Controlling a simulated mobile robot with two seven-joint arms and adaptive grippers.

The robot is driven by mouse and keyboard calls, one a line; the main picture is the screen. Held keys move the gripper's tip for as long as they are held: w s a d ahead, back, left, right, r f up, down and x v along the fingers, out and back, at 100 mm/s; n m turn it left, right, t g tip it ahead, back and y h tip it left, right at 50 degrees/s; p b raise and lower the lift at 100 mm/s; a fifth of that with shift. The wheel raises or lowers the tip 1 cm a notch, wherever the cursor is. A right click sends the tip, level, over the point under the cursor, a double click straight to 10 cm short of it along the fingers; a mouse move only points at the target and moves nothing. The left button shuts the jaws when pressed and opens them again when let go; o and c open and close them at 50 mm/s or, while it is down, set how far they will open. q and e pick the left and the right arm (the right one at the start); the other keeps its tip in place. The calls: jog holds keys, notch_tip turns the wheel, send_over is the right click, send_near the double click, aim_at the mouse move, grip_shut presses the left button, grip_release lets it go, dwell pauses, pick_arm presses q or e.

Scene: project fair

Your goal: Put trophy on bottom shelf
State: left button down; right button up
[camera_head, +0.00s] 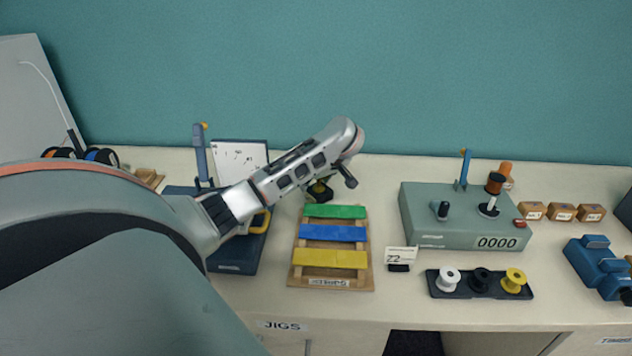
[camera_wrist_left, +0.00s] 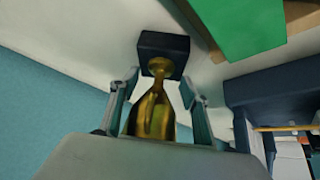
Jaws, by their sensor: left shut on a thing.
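The trophy (camera_wrist_left: 152,110) is gold with a dark square base (camera_wrist_left: 163,53). In the left wrist view it lies between the two fingers of my left gripper (camera_wrist_left: 160,92), which is shut on it. In the head view the trophy (camera_head: 319,191) shows as a small gold and black piece under the end of my left arm, partly hidden by my left gripper (camera_head: 334,180). It is at the back of the counter, just behind the green bar. I cannot tell whether its base touches the counter. No bottom shelf can be made out. My right gripper is not in view.
A wooden frame (camera_head: 333,283) with green, blue and yellow bars is in front of the trophy. A grey-green counter box (camera_head: 462,222) and a dark spool tray (camera_head: 480,292) stand to the right.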

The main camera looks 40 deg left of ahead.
pick_arm(q)
jog(key=shift+f, duration=0.1)
jog(key=c, duration=1)
grip_release()
jog(key=shift+c, duration=0.2)
jog(key=shift+d+r, duration=0.25)
jog(key=shift+r, duration=0.25)
jog(key=v, duration=1.1)
